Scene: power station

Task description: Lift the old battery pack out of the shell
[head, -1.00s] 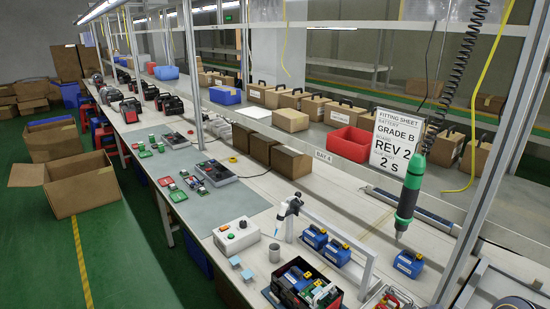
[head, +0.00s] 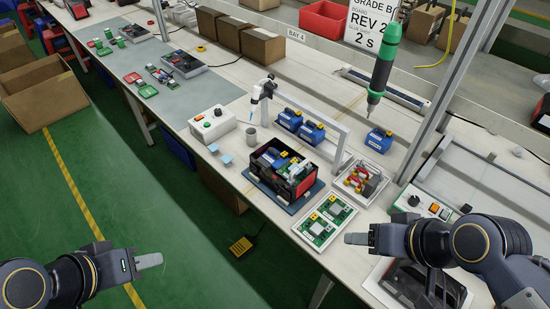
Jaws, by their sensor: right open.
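The open black and red shell (head: 300,187) sits on a dark mat (head: 262,189) on the bench. Inside it are a blue pack with yellow parts (head: 278,163) and other small parts; which is the old battery pack is hard to tell. Similar blue packs stand behind it: two side by side (head: 290,119) (head: 312,133) and one farther right (head: 379,140). My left gripper (head: 150,262) is empty over the green floor at lower left, well apart from the shell; its fingers overlap. My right gripper (head: 356,239) is open and empty near the bench front, right of the shell.
A tray with red and metal parts (head: 347,187) and green circuit boards (head: 326,220) lie right of the shell. A green and black driver (head: 384,68) hangs above the bench. A white metal frame (head: 345,145) stands behind the shell. A white control box (head: 212,125) is left.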

